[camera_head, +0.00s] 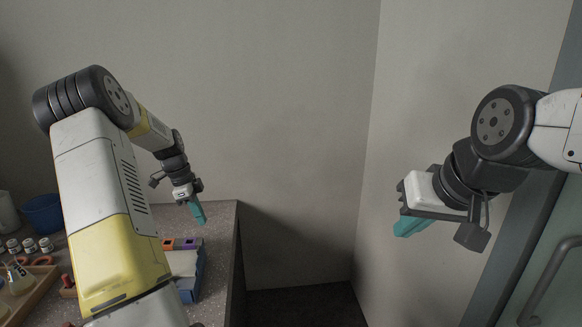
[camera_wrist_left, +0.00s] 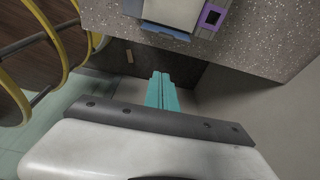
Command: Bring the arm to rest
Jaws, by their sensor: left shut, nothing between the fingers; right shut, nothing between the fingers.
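My left gripper (camera_head: 198,212) has teal fingers. In the head view it hangs above the right part of the concrete bench (camera_head: 222,225), pointing down. Its fingers are together and empty, and they also show shut in the left wrist view (camera_wrist_left: 161,92). My right gripper (camera_head: 411,225) is raised at the right, off the bench, with its teal fingers shut and empty. It points down and to the left. My left arm hides part of the bench.
A blue container with a light panel (camera_head: 188,270) lies on the bench below my left gripper. A blue bucket (camera_head: 43,213), several small jars (camera_head: 29,245) and a wooden tray with a flask (camera_head: 38,285) stand at the left. A wall corner is behind; a door handle (camera_head: 548,275) is at right.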

